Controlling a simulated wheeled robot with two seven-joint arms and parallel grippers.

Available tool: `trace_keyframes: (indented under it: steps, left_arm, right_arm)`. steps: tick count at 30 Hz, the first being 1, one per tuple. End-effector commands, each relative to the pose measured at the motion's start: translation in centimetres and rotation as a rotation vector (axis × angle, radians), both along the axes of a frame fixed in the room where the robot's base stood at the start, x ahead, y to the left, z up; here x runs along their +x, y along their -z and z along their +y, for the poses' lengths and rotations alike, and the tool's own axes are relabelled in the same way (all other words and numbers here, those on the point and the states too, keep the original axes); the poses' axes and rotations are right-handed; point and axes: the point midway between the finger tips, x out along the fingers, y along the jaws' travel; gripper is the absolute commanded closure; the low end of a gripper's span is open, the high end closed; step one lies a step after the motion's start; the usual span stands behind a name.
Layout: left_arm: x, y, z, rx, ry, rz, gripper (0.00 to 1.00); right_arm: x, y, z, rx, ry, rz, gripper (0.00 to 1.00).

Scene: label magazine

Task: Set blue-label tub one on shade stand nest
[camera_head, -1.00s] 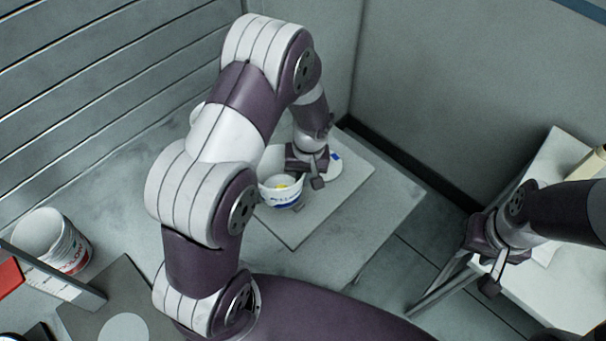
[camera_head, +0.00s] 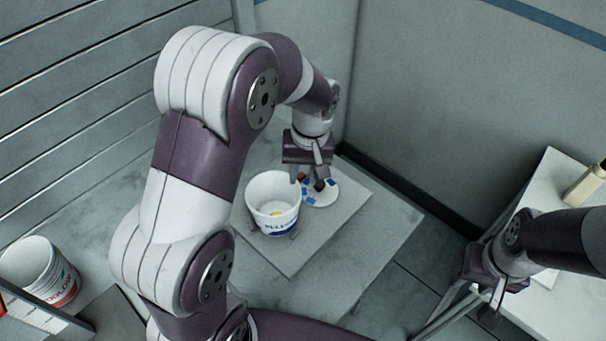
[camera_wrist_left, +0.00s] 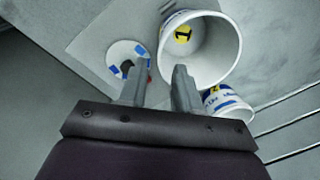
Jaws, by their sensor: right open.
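Blue-label tub one (camera_head: 272,190) is a white open tub standing upright on a pale square plate (camera_head: 290,262). A yellow mark with a "1" shows inside it in the left wrist view (camera_wrist_left: 183,34). A round white disc with blue patches (camera_head: 322,198) lies on the plate to its right; I cannot tell whether it is the nest. My left gripper (camera_head: 309,182) is open and empty above the disc, beside the tub; its fingers (camera_wrist_left: 158,85) are apart in the left wrist view. My right gripper (camera_head: 491,300) is open, far to the right.
Another blue-label tub (camera_wrist_left: 230,106) shows in the left wrist view. A red-label tub (camera_head: 40,272) stands at the left. A white table (camera_head: 555,300) with a beige object (camera_head: 585,187) is at right. Walls close the back; the plate's front is clear.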

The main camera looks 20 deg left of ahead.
Motion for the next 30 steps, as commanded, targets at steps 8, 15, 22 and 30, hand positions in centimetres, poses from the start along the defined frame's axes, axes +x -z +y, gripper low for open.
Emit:
trace_keyframes:
  steps: [8, 15, 22, 30]
  left_arm:
    - [-7.9, -0.5, 0.4, -0.069, 0.283, -0.087, 0.68]
    - [-11.9, 0.1, 0.7, -0.076, 0.421, -0.137, 0.68]
    - [-11.9, 0.2, 0.7, -0.075, 0.419, -0.135, 0.68]
    - [-11.9, 0.2, 0.7, -0.076, 0.418, -0.134, 0.68]
  right_arm:
    - [0.0, 0.0, 0.0, 0.000, 0.000, 0.000, 0.57]
    - [0.0, 0.0, 0.0, 0.000, 0.000, 0.000, 0.57]
    - [0.0, 0.1, 0.0, 0.000, 0.000, 0.000, 0.57]
    - [0.0, 0.0, 0.0, 0.000, 0.000, 0.000, 0.57]
